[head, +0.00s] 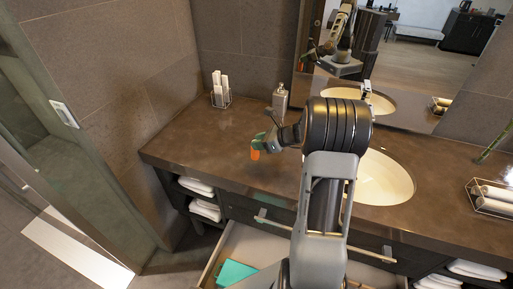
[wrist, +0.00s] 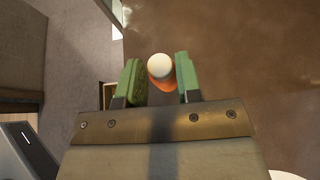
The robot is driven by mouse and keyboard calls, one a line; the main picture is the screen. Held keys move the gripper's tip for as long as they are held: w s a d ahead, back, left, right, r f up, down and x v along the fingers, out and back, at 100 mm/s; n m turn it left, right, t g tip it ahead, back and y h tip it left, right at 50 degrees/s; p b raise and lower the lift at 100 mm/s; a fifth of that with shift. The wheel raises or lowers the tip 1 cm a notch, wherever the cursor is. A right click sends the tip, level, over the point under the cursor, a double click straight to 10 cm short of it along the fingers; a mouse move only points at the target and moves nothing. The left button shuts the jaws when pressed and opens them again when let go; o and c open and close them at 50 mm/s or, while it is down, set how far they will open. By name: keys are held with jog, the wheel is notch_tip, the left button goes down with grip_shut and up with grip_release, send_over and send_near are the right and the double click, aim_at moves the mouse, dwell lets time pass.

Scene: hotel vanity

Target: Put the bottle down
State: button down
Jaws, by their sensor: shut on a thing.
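An orange bottle with a white cap (wrist: 159,67) sits between the green finger pads of my gripper (wrist: 160,80) in the wrist view. My gripper is shut on it. In the head view the orange bottle (head: 255,154) shows below the green fingers of my gripper (head: 258,142), over the front left part of the brown vanity counter (head: 200,135). I cannot tell whether its base touches the counter. My wrist and arm hide part of the counter to the right of it.
A soap dispenser (head: 280,96) and a wire holder with white rolls (head: 220,97) stand at the back. The sink (head: 385,180) is right of my arm. A basket of rolled towels (head: 492,197) is far right. Below, an open drawer (head: 235,245) holds a teal item (head: 236,272). The left counter is clear.

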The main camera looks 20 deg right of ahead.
jog(key=shift+w+f, duration=0.85)
jog(key=shift+f, duration=0.2)
jog(key=shift+f+p, duration=0.5)
jog(key=shift+f, duration=0.95)
jog(key=shift+f, duration=0.15)
jog(key=c, duration=0.8)
grip_release()
